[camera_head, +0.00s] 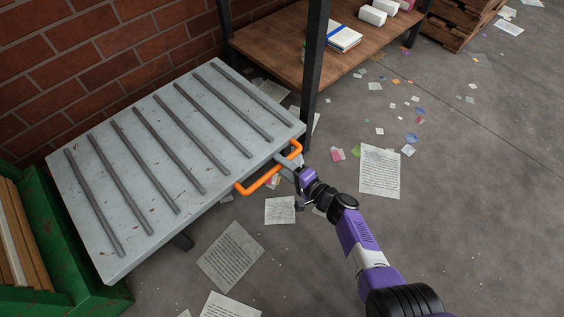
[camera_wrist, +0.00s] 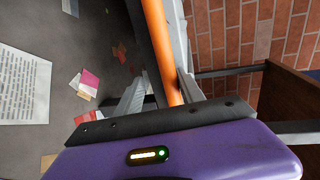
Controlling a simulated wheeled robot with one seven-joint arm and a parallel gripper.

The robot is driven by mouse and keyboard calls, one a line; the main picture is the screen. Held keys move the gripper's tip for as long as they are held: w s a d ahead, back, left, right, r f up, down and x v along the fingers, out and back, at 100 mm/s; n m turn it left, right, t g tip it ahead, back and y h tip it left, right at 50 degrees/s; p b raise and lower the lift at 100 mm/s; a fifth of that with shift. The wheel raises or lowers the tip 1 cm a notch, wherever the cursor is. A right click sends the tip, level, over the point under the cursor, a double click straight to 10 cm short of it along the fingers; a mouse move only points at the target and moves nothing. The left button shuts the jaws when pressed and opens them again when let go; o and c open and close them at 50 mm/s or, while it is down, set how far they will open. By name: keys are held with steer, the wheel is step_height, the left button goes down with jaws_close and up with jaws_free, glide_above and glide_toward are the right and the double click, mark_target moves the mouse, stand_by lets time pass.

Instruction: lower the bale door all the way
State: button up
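The bale door (camera_head: 160,160) is a worn grey metal panel with several raised ribs. It sticks out roughly level, above the floor, in the left of the head view. An orange bar handle (camera_head: 262,182) runs along its right-hand edge. My gripper (camera_head: 284,164) is at the middle of this handle, reaching in from the lower right. The door's hinge side is not clearly visible.
A green machine frame (camera_head: 60,245) stands at the lower left, by a brick wall (camera_head: 90,60). A wooden shelf (camera_head: 275,50) with a dark post (camera_head: 315,70) stands close behind the door. Papers (camera_head: 230,255) litter the otherwise clear floor.

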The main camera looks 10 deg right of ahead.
steer(key=shift+d+r, duration=0.1)
steer(key=shift+r, duration=0.15)
stand_by(0.4)
steer(key=shift+d, duration=0.1)
steer(key=p+v, duration=0.3)
steer(key=v, duration=0.4)
steer(key=shift+s+p, duration=0.25)
steer(key=shift+p, duration=0.1)
steer(key=shift+d, duration=0.2)
